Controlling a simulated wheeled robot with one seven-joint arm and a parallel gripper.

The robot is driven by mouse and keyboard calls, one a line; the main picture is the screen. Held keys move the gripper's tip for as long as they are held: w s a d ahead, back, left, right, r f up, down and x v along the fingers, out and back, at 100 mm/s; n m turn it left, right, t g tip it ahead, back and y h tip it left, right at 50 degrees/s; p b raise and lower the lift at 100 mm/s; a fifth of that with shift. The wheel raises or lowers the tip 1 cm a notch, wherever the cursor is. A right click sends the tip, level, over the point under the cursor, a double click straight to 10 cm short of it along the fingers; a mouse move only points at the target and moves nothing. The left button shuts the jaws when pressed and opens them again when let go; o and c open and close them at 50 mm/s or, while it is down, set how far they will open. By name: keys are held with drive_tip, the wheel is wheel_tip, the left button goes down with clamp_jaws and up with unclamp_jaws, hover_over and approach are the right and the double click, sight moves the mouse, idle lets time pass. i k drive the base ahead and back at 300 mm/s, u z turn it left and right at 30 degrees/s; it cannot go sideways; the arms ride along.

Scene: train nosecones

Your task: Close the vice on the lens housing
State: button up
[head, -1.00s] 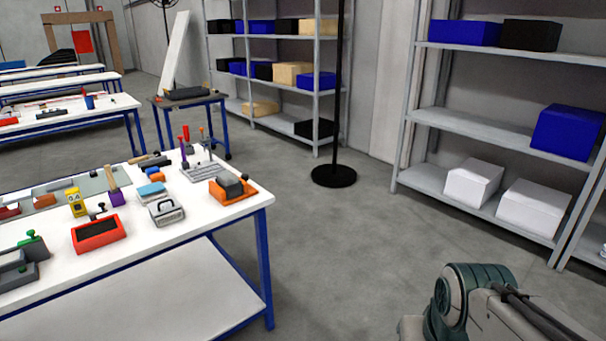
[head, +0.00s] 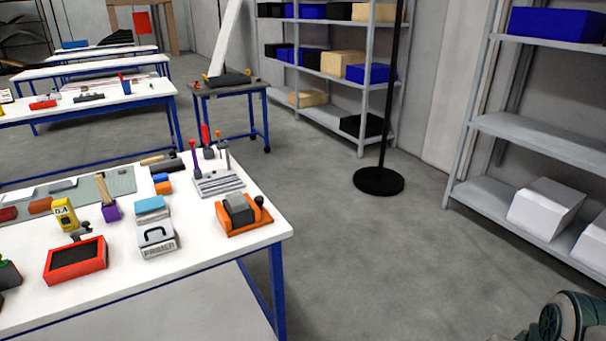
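An orange fixture (head: 262,222) with a grey block (head: 239,209) between its parts and a dark round knob stands at the near right corner of the white bench. It looks like the vice, but I cannot tell for sure. I cannot tell whether the grey block is the lens housing, nor whether the jaws touch it. A dark object with a green part (head: 7,263) is cut off at the left edge. My gripper is not in view; only a part of my arm shows at the bottom right corner, well away from the bench.
The white bench (head: 205,252) also holds a red tray (head: 76,260), a grey primer case (head: 157,241), a slotted tool rack (head: 219,182) and a yellow box (head: 65,214). A black pole base (head: 378,181) stands on open floor. Shelves (head: 545,138) line the right.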

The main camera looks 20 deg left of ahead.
sight(259, 199)
drive_tip(key=u, duration=0.4)
drive_tip(key=i, duration=1)
drive_tip(key=u, duration=1.45)
drive_tip(key=i, duration=0.55)
drive_tip(key=u, duration=0.5)
